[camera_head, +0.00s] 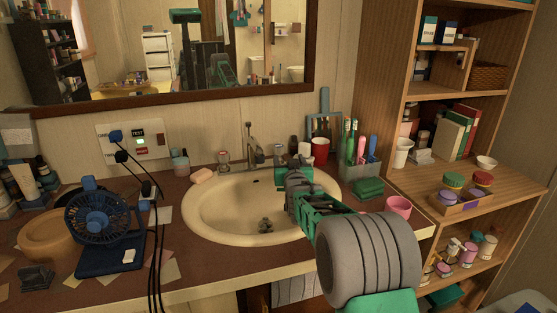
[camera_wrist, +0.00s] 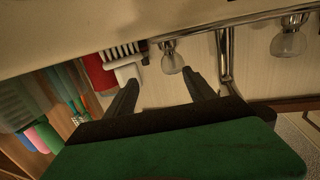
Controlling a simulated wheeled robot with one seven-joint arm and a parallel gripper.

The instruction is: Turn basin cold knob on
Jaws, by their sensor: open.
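The basin (camera_head: 205,215) is a cream oval sink set in a brown counter, with a tall metal faucet (camera_head: 254,146) behind it. A clear knob (camera_head: 223,158) stands left of the faucet; it also shows at the right of the wrist view (camera_wrist: 288,42). The other knob (camera_wrist: 171,58) is on the red cup's side of the faucet, just beyond the gap between my fingertips in the wrist view. My gripper (camera_wrist: 164,78) is open and empty. In the head view my gripper (camera_head: 291,166) is over the basin's back right and hides part of that area. No hot or cold marking is readable.
A red cup (camera_head: 320,150) and a toothbrush holder (camera_head: 358,166) stand right of the faucet. A white brush (camera_wrist: 127,69) is close to one finger. Soap (camera_head: 202,176) lies at left, with a blue fan (camera_head: 98,222) farther left. Shelves (camera_head: 470,190) stand at right.

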